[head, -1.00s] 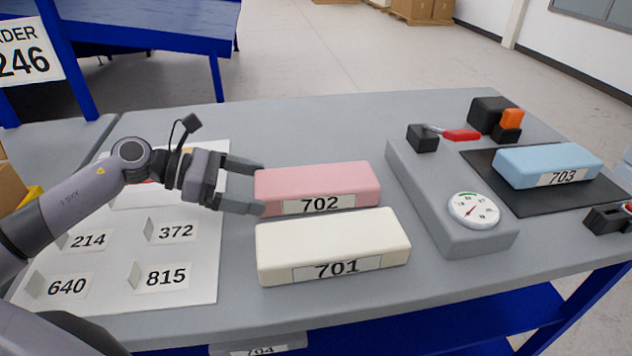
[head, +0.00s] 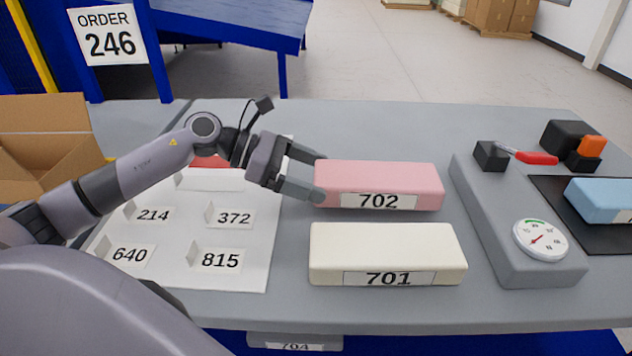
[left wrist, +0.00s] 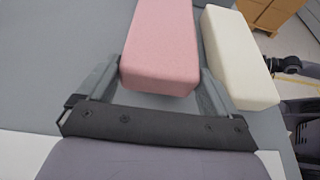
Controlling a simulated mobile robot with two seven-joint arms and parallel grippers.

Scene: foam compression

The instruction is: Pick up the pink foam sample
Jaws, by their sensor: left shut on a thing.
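The pink foam sample (head: 380,178), a long block labelled 702, lies on the grey table behind the cream block. My left gripper (head: 318,180) is at its left end, with one finger on each long side, shut on it. In the left wrist view the pink foam (left wrist: 163,45) sits between the two fingertips (left wrist: 160,80), its near end inside the jaws. I cannot see any gap under the block.
The cream block 701 (head: 387,250) lies close in front of the pink one. A grey gauge device (head: 515,225) stands to the right, with a blue block (head: 600,200) on a black mat beyond. A white numbered sheet (head: 185,245) lies left; an open carton (head: 45,140) stands far left.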

